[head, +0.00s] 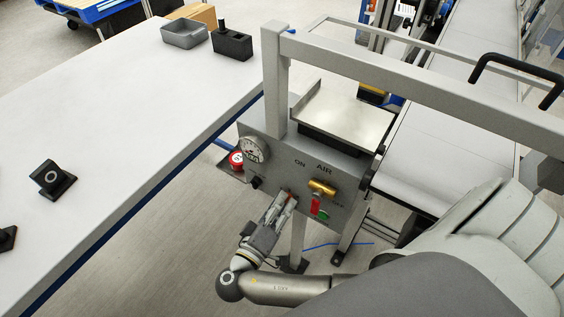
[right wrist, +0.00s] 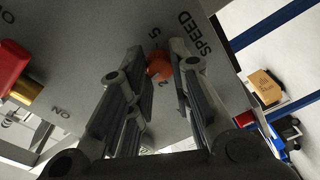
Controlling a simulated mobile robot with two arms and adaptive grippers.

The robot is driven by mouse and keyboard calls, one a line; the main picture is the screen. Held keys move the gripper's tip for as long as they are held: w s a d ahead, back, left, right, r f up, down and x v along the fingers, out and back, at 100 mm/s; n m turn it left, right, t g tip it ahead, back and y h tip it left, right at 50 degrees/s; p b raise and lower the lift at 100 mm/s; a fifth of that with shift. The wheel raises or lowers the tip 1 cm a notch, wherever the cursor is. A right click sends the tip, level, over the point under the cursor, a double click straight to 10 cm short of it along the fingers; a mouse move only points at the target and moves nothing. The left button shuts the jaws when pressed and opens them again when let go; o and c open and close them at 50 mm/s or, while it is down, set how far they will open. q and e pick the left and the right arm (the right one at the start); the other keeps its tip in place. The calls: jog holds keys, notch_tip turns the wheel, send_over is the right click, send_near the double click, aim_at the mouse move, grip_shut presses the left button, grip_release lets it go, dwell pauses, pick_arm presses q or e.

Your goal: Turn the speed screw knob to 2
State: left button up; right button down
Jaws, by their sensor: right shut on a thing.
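The speed screw knob (right wrist: 159,65) is small, round and orange-red, on the grey control panel (head: 347,203). In the right wrist view the word SPEED is printed beside it, with a 5 and a 2 close to its rim. My right gripper (head: 287,199) is at the lower part of the panel, its two fingers on either side of the knob and shut on it. The fingers hide most of the knob in the head view. I cannot tell which mark the knob points to. My left gripper is not in view.
A grey frame bar (head: 420,84) crosses above. A white table (head: 120,130) stands left, a conveyor (head: 430,145) right.

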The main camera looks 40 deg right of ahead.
jog(key=shift+a+r+n+g+p, duration=0.1)
jog(key=shift+n+g+p, duration=0.3)
jog(key=shift+n+p, duration=3.85)
jog(key=shift+n+b, duration=0.5)
jog(key=shift+n, duration=0.25)
jog(key=c, duration=1.3)
grip_release()
